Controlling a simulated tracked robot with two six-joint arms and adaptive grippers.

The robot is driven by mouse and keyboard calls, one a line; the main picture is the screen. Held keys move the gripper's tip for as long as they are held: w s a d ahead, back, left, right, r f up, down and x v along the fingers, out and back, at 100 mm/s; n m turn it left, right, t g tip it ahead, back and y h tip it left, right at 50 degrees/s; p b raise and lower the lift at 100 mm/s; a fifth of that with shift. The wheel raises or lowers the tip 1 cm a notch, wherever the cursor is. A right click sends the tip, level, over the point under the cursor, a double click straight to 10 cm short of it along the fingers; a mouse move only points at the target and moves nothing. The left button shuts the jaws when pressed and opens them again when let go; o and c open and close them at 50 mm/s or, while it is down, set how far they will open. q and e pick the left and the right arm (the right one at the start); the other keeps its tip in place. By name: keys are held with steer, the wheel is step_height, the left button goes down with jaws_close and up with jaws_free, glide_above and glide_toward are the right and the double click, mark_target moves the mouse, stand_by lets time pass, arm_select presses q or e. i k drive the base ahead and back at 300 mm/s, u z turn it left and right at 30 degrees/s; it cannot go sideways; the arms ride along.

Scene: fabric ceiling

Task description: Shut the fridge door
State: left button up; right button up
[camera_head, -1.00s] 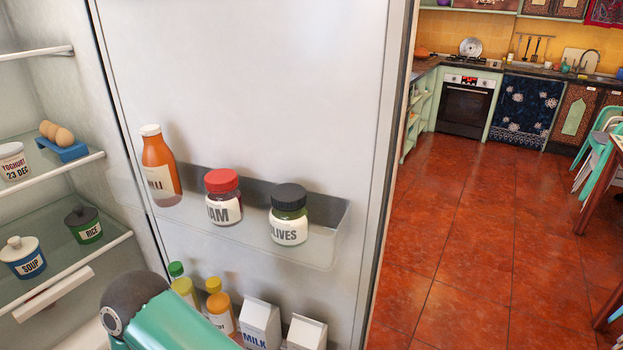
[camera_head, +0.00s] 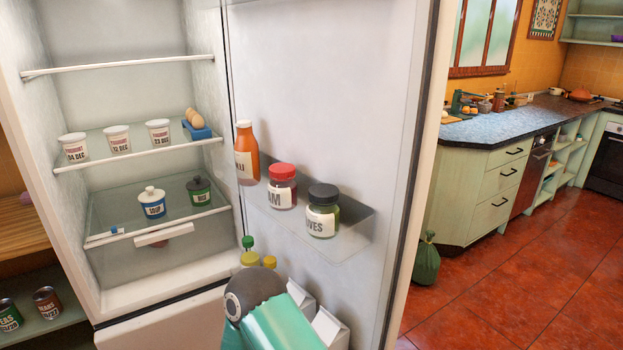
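The fridge door (camera_head: 330,90) stands wide open, its inner face towards me. Its shelf (camera_head: 362,226) holds an orange bottle (camera_head: 246,152), a red-lidded jam jar (camera_head: 282,186) and a dark-lidded olives jar (camera_head: 322,212). Lower down are green-capped and yellow-capped bottles and white cartons. The fridge interior (camera_head: 120,90) is open at the left, with yoghurt tubs, eggs, a soup pot and a rice jar on its shelves. One of my arms, with a dark joint and green link, is in front of the door's lower part. Neither gripper shows.
A green counter with drawers (camera_head: 490,195) stands beyond the door at the right. A low shelf with cans (camera_head: 48,302) is at the lower left.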

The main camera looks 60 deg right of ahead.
mark_target(349, 95)
steer(key=z, duration=0.8)
steer(key=i, duration=0.15)
steer(key=u, duration=2.55)
steer(key=k, duration=2.85)
steer(key=z, duration=1.55)
steer(key=i, duration=0.75)
steer(key=z, duration=0.15)
